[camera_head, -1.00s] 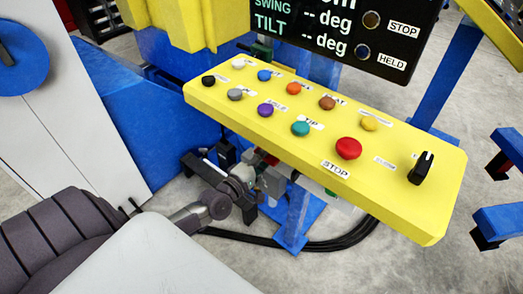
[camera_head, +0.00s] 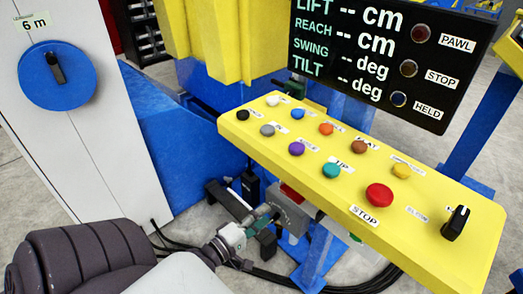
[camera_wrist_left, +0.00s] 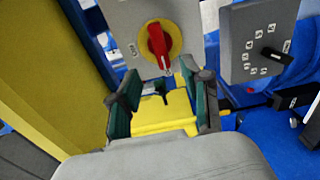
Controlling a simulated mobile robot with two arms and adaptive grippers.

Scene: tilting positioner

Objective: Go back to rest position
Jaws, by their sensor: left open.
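My left gripper (camera_head: 258,226) is below the left half of the yellow control panel (camera_head: 330,165), apart from the panel's top face. In the left wrist view my left gripper (camera_wrist_left: 164,92) has its two dark green fingers spread apart. A yellow block (camera_wrist_left: 165,113) with a small dark piece shows between and beyond the fingers; I cannot tell its distance, and nothing looks clamped. My right gripper is in neither view.
A red rotary switch (camera_wrist_left: 158,42) on a grey box faces the left wrist camera. A grey dial box (camera_wrist_left: 258,45) is right of it. A display (camera_head: 385,55) stands behind the panel. A grey cabinet (camera_head: 95,130) with a blue disc is left. Cables (camera_head: 345,284) lie on the floor.

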